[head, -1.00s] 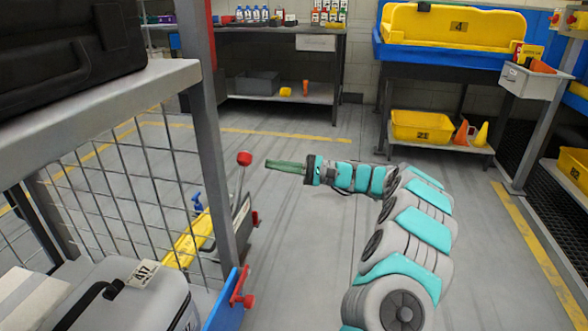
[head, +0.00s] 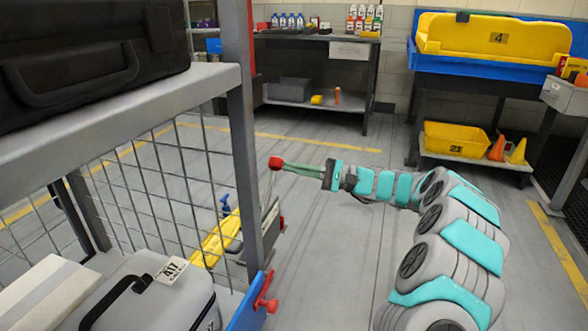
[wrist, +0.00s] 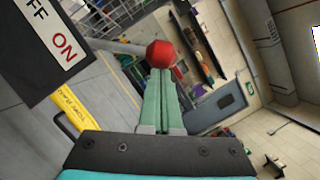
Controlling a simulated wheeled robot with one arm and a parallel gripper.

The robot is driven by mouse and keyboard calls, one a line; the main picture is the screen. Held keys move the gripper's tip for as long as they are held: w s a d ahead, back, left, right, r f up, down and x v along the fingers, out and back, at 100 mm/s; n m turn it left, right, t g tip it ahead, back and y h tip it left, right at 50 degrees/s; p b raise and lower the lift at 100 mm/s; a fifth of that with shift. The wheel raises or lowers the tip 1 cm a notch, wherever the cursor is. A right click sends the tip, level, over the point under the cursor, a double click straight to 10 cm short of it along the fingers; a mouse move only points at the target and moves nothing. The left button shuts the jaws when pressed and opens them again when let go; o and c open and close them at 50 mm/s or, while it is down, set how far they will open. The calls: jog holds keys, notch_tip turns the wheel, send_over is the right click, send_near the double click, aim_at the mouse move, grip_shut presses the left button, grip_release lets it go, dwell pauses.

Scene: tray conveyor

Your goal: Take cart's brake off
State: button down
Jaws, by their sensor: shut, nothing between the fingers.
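The cart (head: 242,135) stands at the left, with a grey frame and a wire mesh side. Its brake lever rises by the corner post and ends in a red knob (head: 276,163). The knob is also large in the wrist view (wrist: 160,54). A plate with ON and OFF lettering (wrist: 62,45) is at the upper left there. My gripper (head: 285,166) is shut and empty, its green fingertips at the right side of the knob. In the wrist view the fingertips (wrist: 158,78) point at the knob; whether they touch it I cannot tell.
A black case (head: 90,60) lies on the cart's top shelf, and a grey case (head: 150,295) sits lower. A yellow tow bar (head: 217,240) is beside the lever. A workbench (head: 315,100) and a yellow bin rack stand behind. The floor between is clear.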

jog(key=s+a+r+n+h+b, duration=0.1)
jog(key=s+a+r+n+b, duration=0.1)
jog(key=s, duration=0.4)
jog(key=s+a+r+n+g+h+b, duration=0.1)
jog(key=s+a+r+n+b, duration=0.2)
jog(key=s, duration=0.4)
notch_tip(320, 180, up, 2)
jog(key=n+b, duration=0.1)
jog(key=n, duration=0.1)
jog(key=shift+a+r+n+g, duration=0.15)
jog(key=shift+r+n+g, duration=0.15)
jog(key=shift+n, duration=0.1)
